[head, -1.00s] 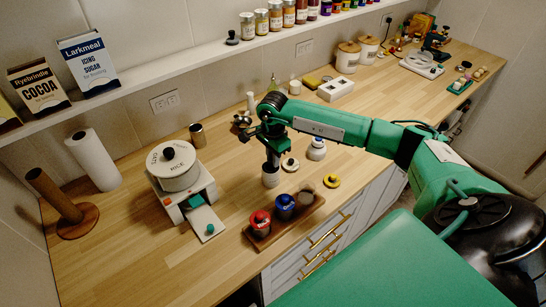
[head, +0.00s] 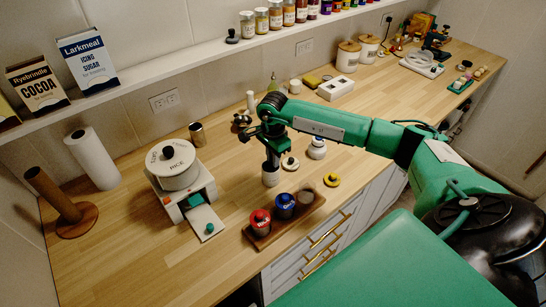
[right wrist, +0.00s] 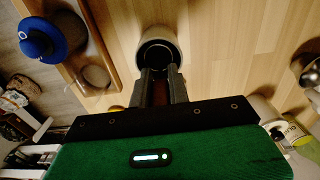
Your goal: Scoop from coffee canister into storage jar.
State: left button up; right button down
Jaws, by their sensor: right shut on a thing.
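My right gripper (head: 270,166) points down at a small pale, open canister (head: 270,179) standing on the counter. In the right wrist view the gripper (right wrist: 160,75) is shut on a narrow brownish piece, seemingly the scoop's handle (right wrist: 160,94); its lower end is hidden. The canister (right wrist: 170,42) is dark inside, and the fingertips overlap its near rim. A lidless clear jar (head: 306,196) stands at the right end of a wooden tray (head: 262,241), beside jars with a blue lid (head: 285,200) and a red lid (head: 260,217). My left gripper is out of view.
A yellow lid (head: 331,180) and a white lid (head: 290,163) lie on the counter near a small white bottle (head: 317,149). Bare counter lies between scale and tray.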

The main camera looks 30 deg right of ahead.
jog(key=shift+r, duration=0.1)
jog(key=shift+r+p, duration=1.1)
jog(key=shift+r, duration=2.1)
